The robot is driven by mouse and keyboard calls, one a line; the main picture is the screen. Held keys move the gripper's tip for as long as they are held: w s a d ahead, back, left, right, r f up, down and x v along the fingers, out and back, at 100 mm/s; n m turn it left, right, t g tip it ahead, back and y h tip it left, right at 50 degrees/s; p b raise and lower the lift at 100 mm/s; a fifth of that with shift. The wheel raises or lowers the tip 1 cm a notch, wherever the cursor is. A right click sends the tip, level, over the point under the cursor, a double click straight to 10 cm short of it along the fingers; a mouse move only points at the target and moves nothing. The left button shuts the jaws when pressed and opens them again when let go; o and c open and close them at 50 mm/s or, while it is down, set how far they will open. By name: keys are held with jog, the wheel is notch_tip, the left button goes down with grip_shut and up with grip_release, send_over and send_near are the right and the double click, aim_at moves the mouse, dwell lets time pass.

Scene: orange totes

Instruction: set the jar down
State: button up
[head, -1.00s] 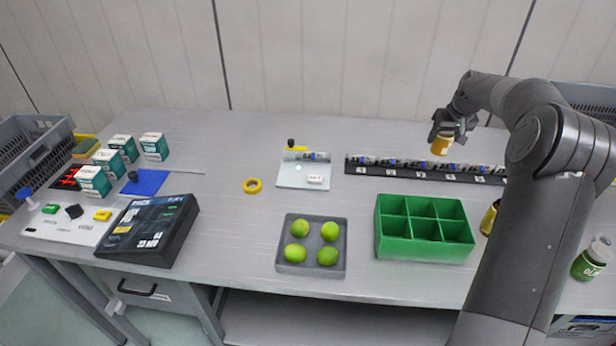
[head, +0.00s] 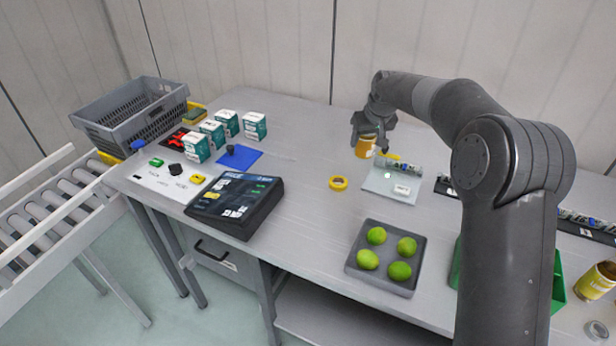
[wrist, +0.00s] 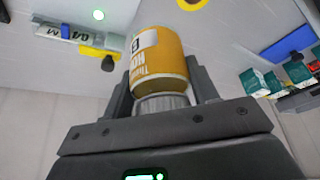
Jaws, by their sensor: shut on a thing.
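My gripper (head: 368,127) is shut on an orange-yellow jar (head: 365,148) with a white label, above the far part of the grey table (head: 300,180). In the wrist view the jar (wrist: 160,62) sits between my two fingers (wrist: 158,95), its ribbed grey lid toward the palm. From the head, the jar hangs just left of a light plate (head: 385,190) that carries a small labelled tube. I cannot tell its exact height above the table.
A yellow tape ring (head: 338,183) lies in front of the jar. A grey tray (head: 352,262) of limes stands nearer the front edge. A blue mat (head: 240,157) and several white-green boxes (head: 255,126) are to the left. Bare table lies between the mat and the ring.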

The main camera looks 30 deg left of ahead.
jog(key=shift+n, duration=0.4)
jog(key=shift+s+a+f, duration=0.7)
jog(key=shift+a+f, duration=1.1)
jog(key=shift+a, duration=0.95)
jog(key=shift+s+a+f, duration=0.65)
jog(key=shift+a+f, duration=1.2)
jog(key=shift+a, duration=0.9)
jog(key=shift+s+a+f, duration=0.7)
jog(key=shift+a+f, duration=1.1)
jog(key=shift+a, duration=0.95)
jog(key=shift+f, duration=0.15)
jog(key=o, duration=1.2)
jog(key=v, duration=1.2)
jog(key=shift+d, duration=0.2)
jog(key=shift+w, duration=0.15)
